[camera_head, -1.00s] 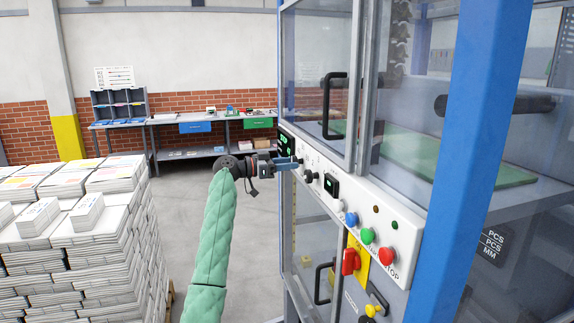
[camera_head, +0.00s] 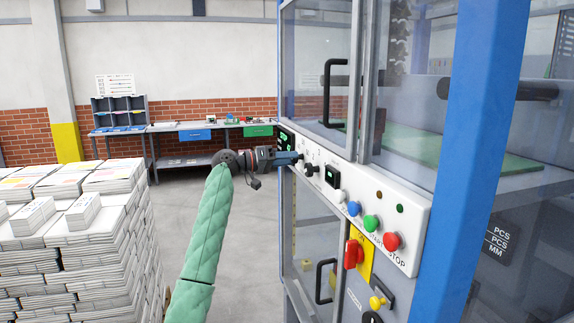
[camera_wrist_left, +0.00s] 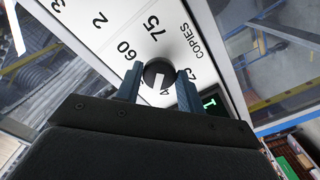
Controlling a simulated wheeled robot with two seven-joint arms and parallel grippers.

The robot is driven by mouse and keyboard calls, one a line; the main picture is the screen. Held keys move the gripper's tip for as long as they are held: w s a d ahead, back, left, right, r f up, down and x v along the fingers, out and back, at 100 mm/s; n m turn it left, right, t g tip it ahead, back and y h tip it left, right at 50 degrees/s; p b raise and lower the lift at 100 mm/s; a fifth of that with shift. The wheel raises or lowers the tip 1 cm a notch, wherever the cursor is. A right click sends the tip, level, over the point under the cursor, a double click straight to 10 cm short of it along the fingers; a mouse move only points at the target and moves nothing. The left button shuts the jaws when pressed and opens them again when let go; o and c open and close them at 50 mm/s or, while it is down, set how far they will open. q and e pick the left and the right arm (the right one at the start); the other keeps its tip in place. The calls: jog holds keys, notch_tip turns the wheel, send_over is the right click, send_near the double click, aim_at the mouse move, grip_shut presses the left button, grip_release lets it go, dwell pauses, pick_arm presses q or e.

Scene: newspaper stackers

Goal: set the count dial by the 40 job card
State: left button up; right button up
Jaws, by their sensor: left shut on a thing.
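The count dial (camera_wrist_left: 153,70) is a round black knob with a white mark, on a white panel face printed COPIES. Its 60 and 75 show; other numbers are partly covered. The white mark points toward a figure starting with 4, partly hidden by my gripper. My left gripper (camera_wrist_left: 158,77) is shut on the dial, one blue finger on each side. In the head view the left gripper (camera_head: 299,157) reaches the left end of the machine's control panel (camera_head: 411,216), covering the dial. I cannot make out the 40 job card. My right gripper is not in view.
Another black knob (camera_head: 311,169), a small display (camera_head: 332,174), and blue, green (camera_head: 371,223) and red buttons lie along the panel. A red switch (camera_head: 353,253) sits below. Newspaper stacks (camera_head: 75,235) stand left, a workbench (camera_head: 215,127) behind. Floor between is clear.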

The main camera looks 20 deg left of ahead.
pick_arm(q)
jog(key=n, duration=0.3)
jog(key=shift+r, duration=0.1)
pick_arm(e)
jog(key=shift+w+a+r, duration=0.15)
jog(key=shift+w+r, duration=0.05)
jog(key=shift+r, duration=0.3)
pick_arm(q)
jog(key=shift+n, duration=0.4)
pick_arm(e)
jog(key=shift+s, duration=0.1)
pick_arm(q)
jog(key=o, duration=1)
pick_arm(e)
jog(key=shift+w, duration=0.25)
pick_arm(q)
jog(key=shift+a, duration=0.1)
